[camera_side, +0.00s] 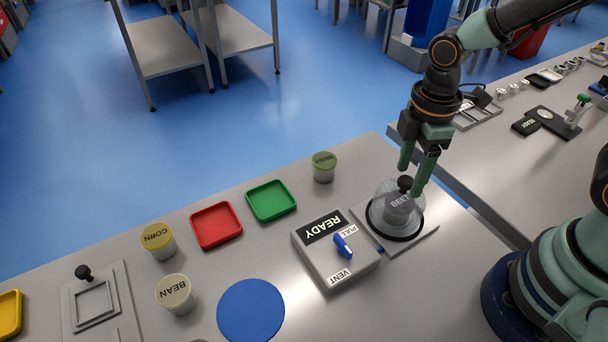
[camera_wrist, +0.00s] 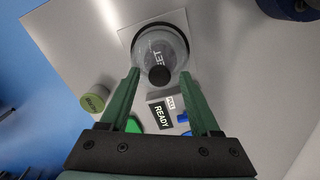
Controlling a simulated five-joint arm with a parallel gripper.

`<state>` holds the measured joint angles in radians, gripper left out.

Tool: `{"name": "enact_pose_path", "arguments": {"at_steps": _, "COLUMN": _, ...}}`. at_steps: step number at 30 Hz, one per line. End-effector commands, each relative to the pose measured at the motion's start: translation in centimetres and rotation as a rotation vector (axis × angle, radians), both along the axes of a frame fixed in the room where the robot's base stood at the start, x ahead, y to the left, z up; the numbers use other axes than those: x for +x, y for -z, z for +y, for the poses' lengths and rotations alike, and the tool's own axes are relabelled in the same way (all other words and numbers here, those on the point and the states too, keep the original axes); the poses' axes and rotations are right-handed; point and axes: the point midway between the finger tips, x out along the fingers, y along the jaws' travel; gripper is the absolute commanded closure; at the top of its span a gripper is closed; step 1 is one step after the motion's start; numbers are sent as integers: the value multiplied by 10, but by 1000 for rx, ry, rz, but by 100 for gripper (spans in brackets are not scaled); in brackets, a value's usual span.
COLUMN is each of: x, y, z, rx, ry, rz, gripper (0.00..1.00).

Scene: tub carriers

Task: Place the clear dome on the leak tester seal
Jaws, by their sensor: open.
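The clear dome (camera_side: 384,207) stands upright over a grey-lidded BEET tub (camera_side: 399,206) on the black ring seal (camera_side: 394,238) of the leak tester plate (camera_side: 428,237). The dome (camera_wrist: 176,35) also shows in the wrist view. Its black knob (camera_side: 405,184) is on top. My gripper (camera_side: 409,181) is open, with its fingertips near the knob, one on each side in the picture. In the wrist view, the knob (camera_wrist: 160,77) appears between the open fingertips (camera_wrist: 161,73), with gaps on both sides. I see no finger touching it there.
The tester box (camera_side: 318,256) beside the plate reads READY and has a blue lever (camera_side: 343,245) between PULL and VENT. Green (camera_side: 271,201) and red (camera_side: 216,225) trays, tubs labelled CORN (camera_side: 159,241) and BEAN (camera_side: 176,294), a green-lidded tub (camera_side: 324,167) and a blue disc (camera_side: 251,311) lie left.

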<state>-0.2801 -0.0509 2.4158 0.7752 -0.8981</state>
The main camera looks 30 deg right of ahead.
Motion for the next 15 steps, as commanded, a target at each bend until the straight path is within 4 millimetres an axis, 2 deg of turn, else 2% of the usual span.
{"name": "enact_pose_path", "arguments": {"at_steps": 9, "x": 1, "y": -67, "z": 0, "rx": 2, "ry": 0, "rz": -7, "gripper": 37}}
{"name": "enact_pose_path", "arguments": {"at_steps": 15, "x": 0, "y": -94, "z": 0, "rx": 1, "ry": 0, "rz": -4, "gripper": 37}}
